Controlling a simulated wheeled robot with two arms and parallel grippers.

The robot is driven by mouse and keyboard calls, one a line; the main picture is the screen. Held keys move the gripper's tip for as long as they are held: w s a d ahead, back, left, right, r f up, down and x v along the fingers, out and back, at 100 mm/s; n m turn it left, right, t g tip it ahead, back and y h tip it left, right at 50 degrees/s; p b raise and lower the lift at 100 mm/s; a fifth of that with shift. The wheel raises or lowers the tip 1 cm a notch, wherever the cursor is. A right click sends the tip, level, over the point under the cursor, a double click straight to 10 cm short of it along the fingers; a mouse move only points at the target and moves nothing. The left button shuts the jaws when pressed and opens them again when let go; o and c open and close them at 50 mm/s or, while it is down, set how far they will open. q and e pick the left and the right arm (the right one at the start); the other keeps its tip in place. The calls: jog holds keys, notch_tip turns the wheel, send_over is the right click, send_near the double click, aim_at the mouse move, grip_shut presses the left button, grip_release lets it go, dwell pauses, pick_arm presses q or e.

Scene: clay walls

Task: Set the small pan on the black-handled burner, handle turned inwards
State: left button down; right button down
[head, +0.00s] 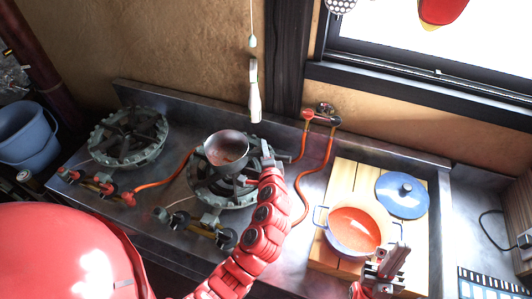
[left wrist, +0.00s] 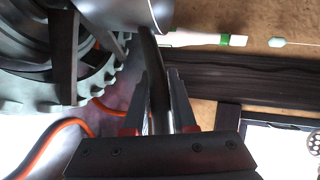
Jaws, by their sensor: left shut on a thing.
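The small pan (head: 227,148), a round grey metal bowl, is over the back part of the right burner (head: 232,200). Black valve handles (head: 227,239) show at this burner's front. My left gripper (head: 266,157) is at the pan's right side, shut on its dark handle. In the left wrist view, the handle (left wrist: 154,65) runs between the fingers (left wrist: 160,100) from the pan (left wrist: 120,12), close beside the burner's grate (left wrist: 60,88). I cannot tell whether the pan touches the grate. My right gripper (head: 392,262) is beside the blue pot; its jaw opening is unclear.
Another burner (head: 130,136) with red handles (head: 128,198) stands at the left. A blue pot of red soup (head: 354,231) and a blue lid (head: 402,195) sit on a wooden board (head: 350,180) at right. Orange hoses (head: 302,190) cross the counter. A white-handled utensil (head: 255,95) hangs behind.

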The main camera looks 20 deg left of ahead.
pick_arm(q)
jog(key=f+b, duration=0.1)
jog(key=w+f+b, duration=0.1)
jog(key=f+b, duration=0.1)
jog(key=shift+w+f, duration=0.25)
jog(key=shift+f, duration=0.15)
jog(key=shift+r, duration=0.1)
jog(key=c, duration=0.7)
grip_release()
jog(key=shift+c, duration=0.2)
